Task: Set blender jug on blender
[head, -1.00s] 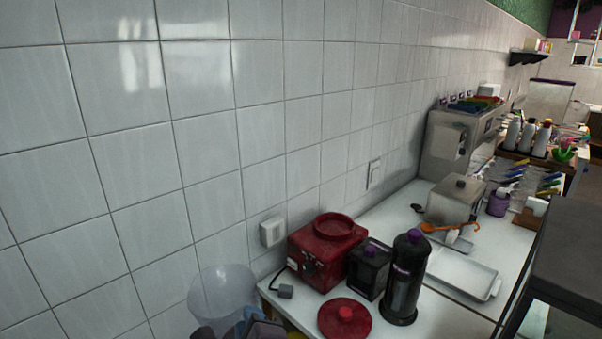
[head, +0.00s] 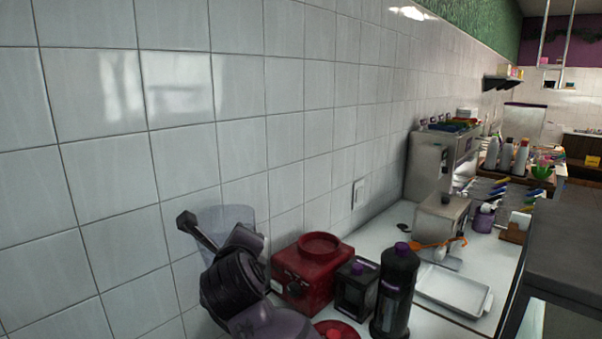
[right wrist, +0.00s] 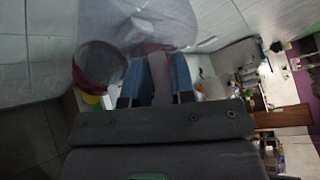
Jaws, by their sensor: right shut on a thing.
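The clear blender jug (head: 226,216) is held up in front of the tiled wall, left of the red blender base (head: 310,275) and apart from it. My right gripper (right wrist: 158,78) is shut on the jug's handle, which shows between its blue fingers in the right wrist view; the jug (right wrist: 150,22) spreads above them there. In the head view my dark wrist covers the jug's lower part. The blender base stands on the counter by the wall with its round top seat bare. My left gripper is not in view.
A red lid (head: 335,331) lies on the counter in front of the base. A black container (head: 356,285) and a tall dark bottle (head: 395,290) stand close to its right. A white tray (head: 452,290) and steel box (head: 440,220) are farther right.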

